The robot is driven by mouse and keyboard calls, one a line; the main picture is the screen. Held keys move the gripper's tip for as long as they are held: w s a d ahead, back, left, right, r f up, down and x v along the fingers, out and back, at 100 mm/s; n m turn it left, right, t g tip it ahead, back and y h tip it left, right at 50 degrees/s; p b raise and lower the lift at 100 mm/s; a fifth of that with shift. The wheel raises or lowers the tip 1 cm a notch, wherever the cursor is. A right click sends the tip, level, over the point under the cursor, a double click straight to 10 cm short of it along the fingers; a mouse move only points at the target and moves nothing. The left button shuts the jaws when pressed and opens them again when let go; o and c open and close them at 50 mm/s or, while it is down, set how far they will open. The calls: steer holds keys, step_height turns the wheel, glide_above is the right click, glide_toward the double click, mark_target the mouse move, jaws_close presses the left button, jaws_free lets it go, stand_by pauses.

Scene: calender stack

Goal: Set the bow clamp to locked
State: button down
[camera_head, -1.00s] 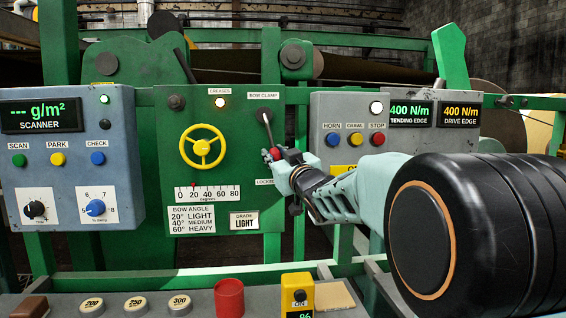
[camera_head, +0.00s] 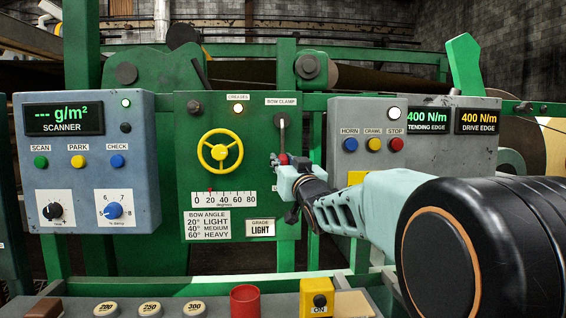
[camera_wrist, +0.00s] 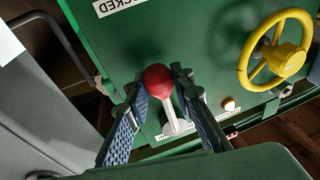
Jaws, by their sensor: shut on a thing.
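The bow clamp lever (camera_head: 282,134) hangs down from its pivot under the BOW CLAMP label (camera_head: 281,101) on the green panel. Its red knob (camera_wrist: 158,80) and pale shaft (camera_wrist: 172,115) show clearly in the wrist view. My gripper (camera_head: 281,162) is shut on the red knob, with one finger on each side in the wrist view (camera_wrist: 160,78). The LOCKED label (camera_wrist: 118,5) appears upside down at the top of the wrist view, on the knob's side of the pivot.
A yellow handwheel (camera_head: 220,151) is left of the lever. The grey HORN/CRAWL/STOP box (camera_head: 345,112) stands close to its right. The blue-grey scanner box (camera_head: 88,185) is farther left. A red cup (camera_head: 244,301) and a yellow button box (camera_head: 316,299) are on the lower ledge.

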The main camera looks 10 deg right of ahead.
steer(key=c, duration=1.7)
jaws_free()
steer(key=shift+a, duration=0.2)
steer(key=shift+d, duration=0.1)
steer(key=v, duration=0.7)
steer(key=shift+s, duration=0.25)
steer(key=shift+d, duration=0.1)
